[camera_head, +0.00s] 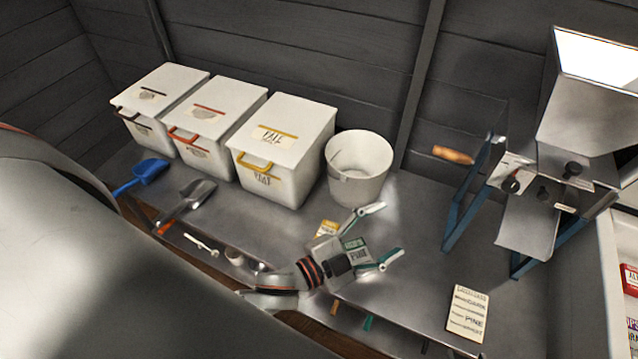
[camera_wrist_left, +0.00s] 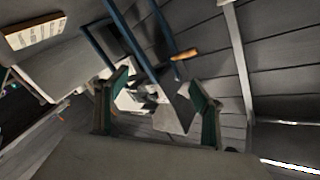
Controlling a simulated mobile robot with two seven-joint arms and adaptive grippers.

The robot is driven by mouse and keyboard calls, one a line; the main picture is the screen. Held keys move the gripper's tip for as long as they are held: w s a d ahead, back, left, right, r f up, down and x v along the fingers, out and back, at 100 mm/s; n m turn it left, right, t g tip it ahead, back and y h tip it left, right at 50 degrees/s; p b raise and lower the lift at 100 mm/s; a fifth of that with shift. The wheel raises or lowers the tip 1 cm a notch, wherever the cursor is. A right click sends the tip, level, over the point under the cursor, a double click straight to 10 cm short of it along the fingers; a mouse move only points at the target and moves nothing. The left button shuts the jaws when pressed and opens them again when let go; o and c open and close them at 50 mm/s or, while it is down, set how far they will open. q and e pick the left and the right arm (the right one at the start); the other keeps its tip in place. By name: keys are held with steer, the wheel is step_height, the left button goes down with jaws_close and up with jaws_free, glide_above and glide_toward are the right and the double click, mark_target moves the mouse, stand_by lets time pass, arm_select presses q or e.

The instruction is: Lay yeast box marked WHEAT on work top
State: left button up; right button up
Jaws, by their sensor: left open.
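My left gripper (camera_head: 389,230) is open over the front middle of the grey work top (camera_head: 422,205). Both fingers also show in the left wrist view (camera_wrist_left: 160,105), spread apart with nothing held between them. A small yellow packet (camera_head: 327,228) lies beside the gripper, partly hidden; its print is too small to read. A red box (camera_head: 629,280) and several coloured boxes (camera_head: 632,325) stand at the right edge in a white-framed shelf or cabinet, cut off by the picture. I cannot read WHEAT on any of them. My right gripper is not in view.
Three white lidded bins (camera_head: 282,145) and a white bucket (camera_head: 358,167) line the back. A blue scoop (camera_head: 150,171) and metal scoop (camera_head: 192,200) lie left. A grain mill (camera_head: 530,215) with blue legs stands right. A printed card (camera_head: 468,312) lies near the front edge.

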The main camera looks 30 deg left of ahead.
arm_select(q)
steer(key=s+a+f+n+g+y+p, duration=0.2)
steer(key=s+a+f+n+g+y, duration=0.2)
steer(key=s+a+f+n, duration=0.6)
step_height(320, 180, down, 6)
steer(key=s+a+y, duration=0.2)
steer(key=shift+s+a+r+g, duration=0.25)
steer(key=shift+s+g, duration=0.05)
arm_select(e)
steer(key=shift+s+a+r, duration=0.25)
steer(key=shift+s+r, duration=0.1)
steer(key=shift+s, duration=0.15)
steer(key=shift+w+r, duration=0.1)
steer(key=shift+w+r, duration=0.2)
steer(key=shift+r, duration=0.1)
arm_select(q)
steer(key=shift+c, duration=0.4)
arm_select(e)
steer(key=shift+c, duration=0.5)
